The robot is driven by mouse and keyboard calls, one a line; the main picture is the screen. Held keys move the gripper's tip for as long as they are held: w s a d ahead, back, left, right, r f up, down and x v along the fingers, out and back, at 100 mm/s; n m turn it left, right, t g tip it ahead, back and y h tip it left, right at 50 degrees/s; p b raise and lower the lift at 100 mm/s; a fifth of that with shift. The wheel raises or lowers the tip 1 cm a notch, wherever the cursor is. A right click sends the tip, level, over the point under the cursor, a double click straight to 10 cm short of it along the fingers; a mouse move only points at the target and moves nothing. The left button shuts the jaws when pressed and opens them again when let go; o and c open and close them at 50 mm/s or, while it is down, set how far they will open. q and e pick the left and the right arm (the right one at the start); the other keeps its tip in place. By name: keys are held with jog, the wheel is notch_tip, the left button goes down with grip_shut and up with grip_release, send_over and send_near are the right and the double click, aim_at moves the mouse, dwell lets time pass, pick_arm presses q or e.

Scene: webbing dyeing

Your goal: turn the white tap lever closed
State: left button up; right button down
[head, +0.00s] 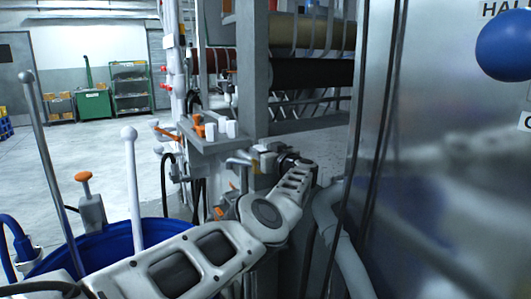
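My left arm reaches from the bottom left toward the middle. Its dark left gripper (288,160) is small and partly hidden by the wrist, so I cannot tell whether it is open or shut. A pale, lever-like piece (240,159) shows just left of the gripper, by the pipework. I cannot tell whether it is the white tap lever or whether the gripper touches it. A tall white rod with a ball top (131,185) stands upright at the left, well apart from the gripper. My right gripper is out of view.
A blue drum (150,232) lies behind my forearm. Orange-handled valves (198,126) and a grey bracket (215,143) stand behind the gripper. A shiny metal cabinet (450,180) with a blue ball (506,44) fills the right side. Dark cables hang nearby. Open floor lies at back left.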

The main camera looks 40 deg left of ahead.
pick_arm(q)
jog(key=p, duration=0.1)
jog(key=d+p, duration=0.1)
jog(key=shift+s+r+p, duration=0.15)
jog(key=shift+r+p, duration=0.05)
jog(key=shift+p, duration=0.2)
jog(key=shift+s+d+r+p, duration=0.15)
jog(key=shift+d+p, duration=0.2)
jog(key=shift+p, duration=0.45)
jog(key=p+v, duration=0.5)
jog(key=v, duration=0.9)
jog(key=shift+f, duration=0.35)
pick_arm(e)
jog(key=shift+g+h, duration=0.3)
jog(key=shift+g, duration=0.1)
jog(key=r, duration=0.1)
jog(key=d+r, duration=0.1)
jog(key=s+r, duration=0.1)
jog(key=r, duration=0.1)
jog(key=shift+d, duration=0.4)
pick_arm(q)
jog(key=shift+s+f, duration=0.1)
